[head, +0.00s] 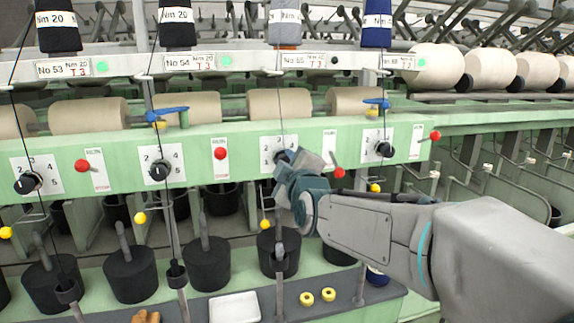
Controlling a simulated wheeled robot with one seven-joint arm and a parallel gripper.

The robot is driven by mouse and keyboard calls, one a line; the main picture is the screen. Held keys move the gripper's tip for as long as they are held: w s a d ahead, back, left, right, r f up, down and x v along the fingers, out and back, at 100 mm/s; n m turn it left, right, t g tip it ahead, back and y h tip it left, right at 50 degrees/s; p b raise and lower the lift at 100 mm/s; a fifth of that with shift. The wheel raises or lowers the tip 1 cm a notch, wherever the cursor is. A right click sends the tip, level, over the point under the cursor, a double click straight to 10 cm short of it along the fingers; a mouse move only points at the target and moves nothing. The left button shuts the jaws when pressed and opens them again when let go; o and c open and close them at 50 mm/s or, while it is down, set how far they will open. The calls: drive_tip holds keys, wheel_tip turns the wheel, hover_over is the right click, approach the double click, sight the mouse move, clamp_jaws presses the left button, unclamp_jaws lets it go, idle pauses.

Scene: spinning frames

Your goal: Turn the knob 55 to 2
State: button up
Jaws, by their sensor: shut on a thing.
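The label reading No 55 (296,61) is on the white rail above the third station. Below it, on the green panel, is a white dial plate (267,143) whose black knob (279,156) is mostly hidden by my gripper. My gripper (284,157) reaches in from the right and is shut on that knob. Most of the plate's numbers and the knob's pointer are covered, so I cannot tell its setting.
Similar black knobs are at left (28,183), centre-left (159,170) and right (384,149). Red-balled levers (220,153) stick out between the plates; one (338,172) is close beside my gripper. Black cans (207,262), a white tray (235,308) and yellow rings (306,298) are below.

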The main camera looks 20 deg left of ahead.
drive_tip(key=o, duration=0.9)
drive_tip(key=shift+o, duration=0.2)
drive_tip(key=b+v, duration=0.1)
drive_tip(key=v, duration=1.2)
drive_tip(key=shift+s+b, duration=0.4)
drive_tip(key=shift+d, duration=0.15)
drive_tip(key=s+d+f+m+g+h+p, duration=0.2)
drive_tip(key=d+f+m+g+h+p, duration=0.4)
drive_tip(key=d+f+m, duration=0.7)
drive_tip(key=s+d+f+m+g+h+p, duration=0.1)
drive_tip(key=s+d+f+m+g, duration=0.1)
drive_tip(key=s+d, duration=0.3)
drive_tip(key=s+d+f+m+g+h+p, duration=0.1)
drive_tip(key=s+d+f+m+g+h, duration=0.1)
drive_tip(key=s+d, duration=0.4)
drive_tip(key=shift+s+d+f+m+g+h, duration=0.35)
drive_tip(key=shift+d+m+g, duration=0.45)
drive_tip(key=shift+d+g, duration=0.35)
